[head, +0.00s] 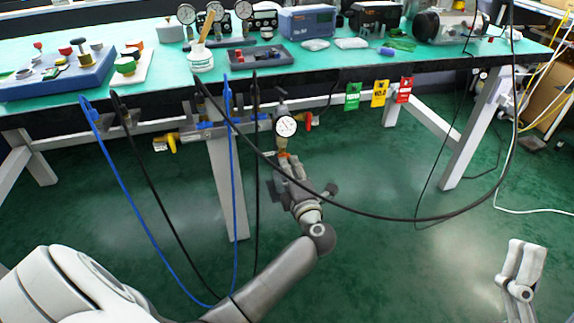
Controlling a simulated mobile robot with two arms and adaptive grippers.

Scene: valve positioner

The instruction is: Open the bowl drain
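A filter-regulator assembly with a round white gauge (286,126) hangs below the bench's front edge. Under the gauge is a small brass-coloured part with a reddish bit (283,153), which may be the bowl's lower end; the drain itself is too small to make out. My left gripper (284,166) reaches up from below, its fingertips at or just under this part. I cannot tell whether they touch it or are closed on it. My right gripper (528,248) is at the lower right, far from the assembly, with nothing visible in it; its finger gap is unclear.
A blue hose (119,183) and black cables (440,217) loop down around my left arm. A yellow valve handle (165,144) and a red handle (308,121) flank the gauge. Coloured tags (379,93) hang right. The bench (130,93) overhangs; a white leg (226,190) stands close left.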

